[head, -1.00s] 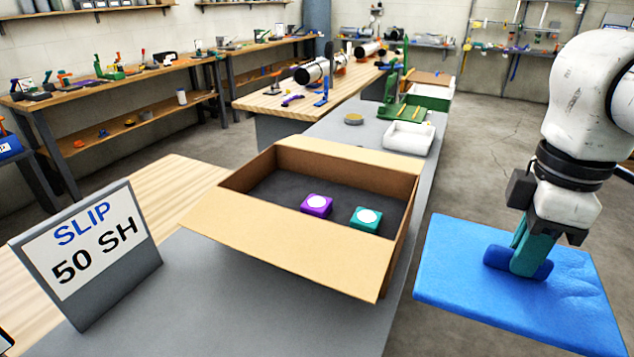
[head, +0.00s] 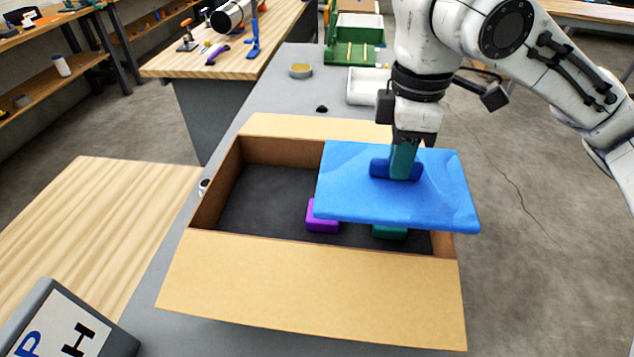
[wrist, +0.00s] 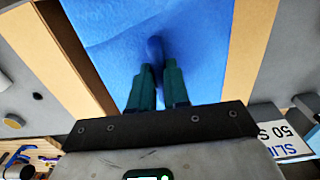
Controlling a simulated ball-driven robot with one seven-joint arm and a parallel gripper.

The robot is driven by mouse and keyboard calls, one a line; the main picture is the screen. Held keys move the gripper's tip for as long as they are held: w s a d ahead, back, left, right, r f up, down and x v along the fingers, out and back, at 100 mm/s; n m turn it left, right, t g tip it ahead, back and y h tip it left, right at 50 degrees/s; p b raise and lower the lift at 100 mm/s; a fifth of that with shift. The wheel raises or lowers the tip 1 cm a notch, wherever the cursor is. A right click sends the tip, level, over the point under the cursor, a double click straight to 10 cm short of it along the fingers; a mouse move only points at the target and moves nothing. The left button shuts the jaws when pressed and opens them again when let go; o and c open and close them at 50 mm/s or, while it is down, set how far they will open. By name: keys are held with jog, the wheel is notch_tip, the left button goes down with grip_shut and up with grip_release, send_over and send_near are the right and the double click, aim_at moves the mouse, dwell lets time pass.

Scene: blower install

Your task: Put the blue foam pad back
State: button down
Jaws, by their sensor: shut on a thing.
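The blue foam pad (head: 345,185) is a flat slab with a darker blue grip block on top. My gripper (head: 403,172) is shut on that block and holds the pad above the right part of an open cardboard box (head: 310,285). The pad looks roughly level and overlaps the box's right wall in the head view. Below it, a purple block (head: 320,218) and a teal block (head: 390,232) sit on the box's dark floor, both partly hidden by the pad. In the wrist view, the green fingers (wrist: 158,80) close on the block over the pad (wrist: 100,25).
The box stands on a grey table (head: 290,90) with its flaps open. A sign (head: 60,325) stands at the front left. Behind the box are a white tray (head: 368,85), a small round tin (head: 300,70) and a green fixture (head: 350,45).

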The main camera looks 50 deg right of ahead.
aim_at(356, 166)
jog(key=w+f, duration=0.1)
jog(key=w, duration=0.1)
jog(key=w+a, duration=0.1)
jog(key=w, duration=0.1)
jog(key=w+a+f, duration=0.1)
jog(key=w, duration=0.1)
jog(key=shift+f+b, duration=0.3)
jog(key=shift+f, duration=0.05)
jog(key=w+f, duration=0.2)
jog(key=w+a+f, duration=0.1)
jog(key=w+f, duration=0.1)
jog(key=f, duration=0.1)
jog(key=shift+w+a, duration=0.1)
jog(key=shift+a, duration=0.1)
jog(key=shift+w+f, duration=0.15)
jog(key=shift+f, duration=0.15)
jog(key=shift+w+a+f+b, duration=0.1)
jog(key=shift+w+f+b, duration=0.05)
jog(key=shift+f, duration=0.8)
jog(key=shift+w+a+f+b, duration=0.1)
jog(key=shift+f+b, duration=0.05)
jog(key=shift+f, duration=0.75)
jog(key=c, duration=1)
grip_release()
notch_tip(356, 166, up, 12)
jog(key=shift+r+p, duration=0.1)
jog(key=shift+p, duration=0.45)
